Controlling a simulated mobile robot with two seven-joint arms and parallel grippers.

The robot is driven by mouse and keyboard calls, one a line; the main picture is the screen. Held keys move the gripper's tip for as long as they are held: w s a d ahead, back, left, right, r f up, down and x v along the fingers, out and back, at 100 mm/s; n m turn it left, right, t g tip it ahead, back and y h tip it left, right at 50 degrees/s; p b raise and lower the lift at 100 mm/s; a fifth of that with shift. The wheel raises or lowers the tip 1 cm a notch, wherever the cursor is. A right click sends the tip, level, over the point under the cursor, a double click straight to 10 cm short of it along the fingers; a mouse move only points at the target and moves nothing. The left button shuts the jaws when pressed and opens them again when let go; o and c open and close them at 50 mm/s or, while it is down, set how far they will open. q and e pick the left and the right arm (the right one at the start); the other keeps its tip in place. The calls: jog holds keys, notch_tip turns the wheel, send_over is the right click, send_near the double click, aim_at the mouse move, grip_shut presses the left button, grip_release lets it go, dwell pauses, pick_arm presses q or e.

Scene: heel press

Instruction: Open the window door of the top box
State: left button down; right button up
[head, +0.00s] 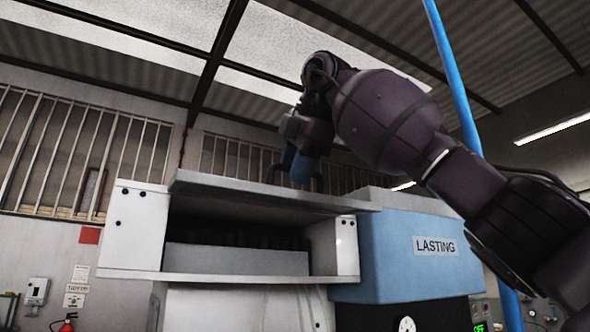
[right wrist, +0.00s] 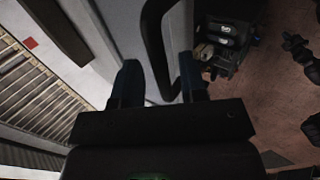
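The top box (head: 137,228) is white and stands high in the head view. Its window door (head: 270,195) is swung up, a pale panel seen nearly edge-on above the dark opening. A dark handle (head: 319,182) sits on the door's upper side; in the right wrist view the black handle bar (right wrist: 155,45) shows close up. My right gripper (head: 301,168) is above the door at the handle. In the right wrist view its fingers (right wrist: 162,88) are apart, with the bar between them and gaps visible. Contact is unclear. My left gripper is out of view.
A blue housing marked LASTING (head: 400,258) adjoins the box on the right. A blue pole (head: 455,75) rises behind my right arm. A fire extinguisher (head: 66,323) and wall box (head: 37,290) are at lower left. Space above the door is open.

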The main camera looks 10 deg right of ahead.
jog(key=v, duration=1)
jog(key=shift+r, duration=0.1)
dwell(0.4)
